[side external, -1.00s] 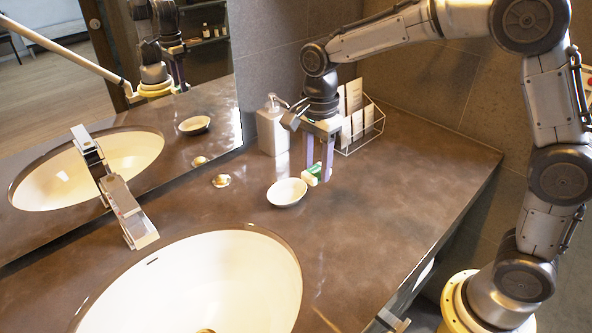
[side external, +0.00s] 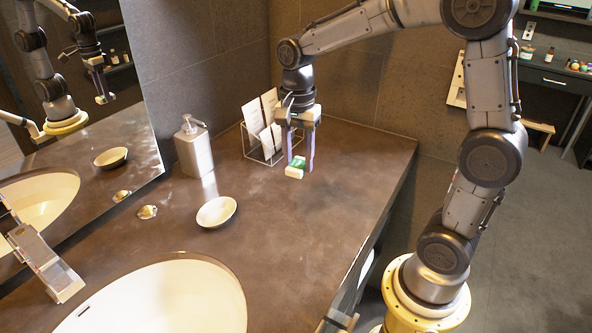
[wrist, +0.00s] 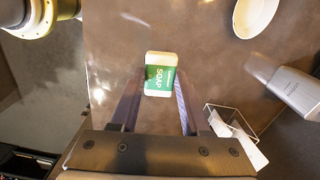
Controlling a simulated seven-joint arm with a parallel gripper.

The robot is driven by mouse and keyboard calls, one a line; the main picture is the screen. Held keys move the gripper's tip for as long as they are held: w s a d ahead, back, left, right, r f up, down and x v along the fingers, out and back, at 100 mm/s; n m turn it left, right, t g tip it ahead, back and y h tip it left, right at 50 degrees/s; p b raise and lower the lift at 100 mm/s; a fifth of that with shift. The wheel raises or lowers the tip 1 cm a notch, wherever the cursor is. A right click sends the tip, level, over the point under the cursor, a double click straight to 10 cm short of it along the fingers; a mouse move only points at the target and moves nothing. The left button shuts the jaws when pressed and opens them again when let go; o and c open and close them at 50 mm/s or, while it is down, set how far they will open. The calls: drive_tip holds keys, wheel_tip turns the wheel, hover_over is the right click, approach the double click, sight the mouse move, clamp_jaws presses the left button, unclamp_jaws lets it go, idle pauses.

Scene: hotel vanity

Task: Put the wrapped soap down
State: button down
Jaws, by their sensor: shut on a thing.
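The wrapped soap (side external: 295,168), a small white block with a green "SOAP" band, is between the two fingers of my gripper (side external: 300,165). In the wrist view the soap (wrist: 159,75) sits between the fingertips (wrist: 158,84), its ends sticking out past them. My gripper is shut on it and points down over the counter (side external: 330,215). The soap appears to be above the surface, but the exact gap is hard to tell. An empty white oval dish (side external: 217,211) stands to its left, clearly apart from it; the dish (wrist: 254,16) also shows at the wrist view's top right.
A wire holder (side external: 262,147) with cards stands just behind my gripper. A soap dispenser (side external: 194,148) is at the back left, near the mirror. A small round metal fitting (side external: 147,212) and the sink basin (side external: 160,300) are further left. The counter's right part is clear.

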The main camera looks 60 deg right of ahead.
drive_tip(key=d+m, duration=0.1)
drive_tip(key=d, duration=0.2)
hover_over(273, 181)
wheel_tip(273, 181, down, 9)
drive_tip(key=shift+s+f, duration=0.1)
drive_tip(key=shift+s, duration=0.05)
drive_tip(key=shift+f, duration=0.25)
drive_tip(key=shift+w+f, duration=0.2)
drive_tip(key=shift+f, duration=1.4)
drive_tip(key=shift+c, duration=1.9)
unclamp_jaws()
drive_tip(key=shift+f, duration=0.15)
